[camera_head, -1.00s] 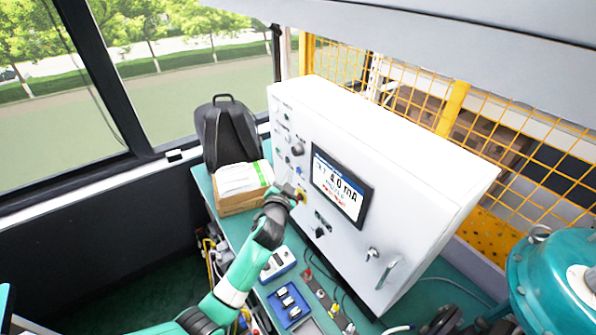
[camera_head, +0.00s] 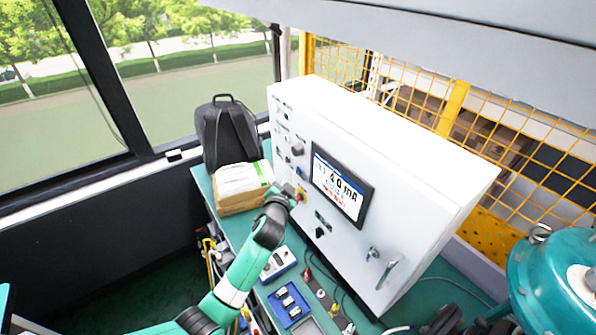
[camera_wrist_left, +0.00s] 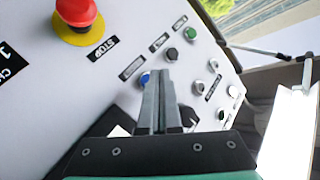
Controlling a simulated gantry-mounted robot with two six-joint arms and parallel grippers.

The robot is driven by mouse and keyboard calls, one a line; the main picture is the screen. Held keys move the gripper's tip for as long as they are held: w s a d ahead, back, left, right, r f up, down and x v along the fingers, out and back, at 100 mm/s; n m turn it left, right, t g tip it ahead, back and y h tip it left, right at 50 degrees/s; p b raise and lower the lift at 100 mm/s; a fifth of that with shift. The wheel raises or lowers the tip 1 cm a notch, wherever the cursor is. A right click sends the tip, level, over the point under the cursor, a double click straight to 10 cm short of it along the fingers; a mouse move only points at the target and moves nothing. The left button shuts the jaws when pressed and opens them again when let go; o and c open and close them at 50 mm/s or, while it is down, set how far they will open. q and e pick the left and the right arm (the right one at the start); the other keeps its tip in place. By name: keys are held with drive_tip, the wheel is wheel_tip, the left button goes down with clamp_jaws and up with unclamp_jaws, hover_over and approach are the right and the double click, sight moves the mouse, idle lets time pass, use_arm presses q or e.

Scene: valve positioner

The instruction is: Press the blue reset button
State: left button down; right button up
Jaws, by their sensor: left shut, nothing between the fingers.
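The blue button (camera_wrist_left: 145,78) shows in the left wrist view on the white cabinet face, just left of my left fingertips and partly hidden by them. My left gripper (camera_wrist_left: 163,74) is shut and empty, its fingertips pointing at the panel right beside the blue button. I cannot tell whether they touch it. In the head view my left gripper (camera_head: 289,191) is close to the cabinet (camera_head: 380,150), left of the screen; the blue button is too small to make out surely there. My right gripper is not in view.
A red stop button (camera_wrist_left: 76,10) on a yellow base sits left of the blue one; black and green buttons (camera_wrist_left: 190,33) lie to the right. A carton (camera_head: 242,200) and backpack (camera_head: 228,135) stand left of the cabinet. A blue tray (camera_head: 290,307) lies on the bench.

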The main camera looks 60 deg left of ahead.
use_arm(q)
drive_tip(key=shift+w+b, duration=0.35)
drive_tip(key=shift+w, duration=0.05)
drive_tip(key=shift+w+b, duration=0.35)
drive_tip(key=shift+w, duration=0.05)
idle(0.4)
idle(0.4)
drive_tip(key=shift+s+p, duration=0.65)
drive_tip(key=shift+s, duration=0.15)
drive_tip(key=shift+s+d+p, duration=0.1)
drive_tip(key=shift+s+p, duration=1.6)
drive_tip(key=shift+s, duration=0.8)
